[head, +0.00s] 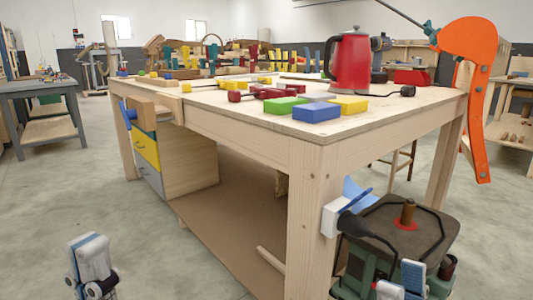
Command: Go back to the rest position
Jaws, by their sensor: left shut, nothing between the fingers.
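My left gripper (92,265) is at the bottom left, low over the concrete floor. It is shut and empty, and it touches nothing that I can see. My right gripper (402,282) is at the bottom right edge, partly cut off by the frame. It overlaps a green machine in the picture, and I cannot tell whether its fingers are open or shut. Both are lower in the picture than the workbench top (240,108).
The wooden workbench holds a red kettle (350,62), a blue block (317,112), a green block (286,105) and clamps. The green machine (405,228) stands by its front right leg. An orange form (468,45) rises at right.

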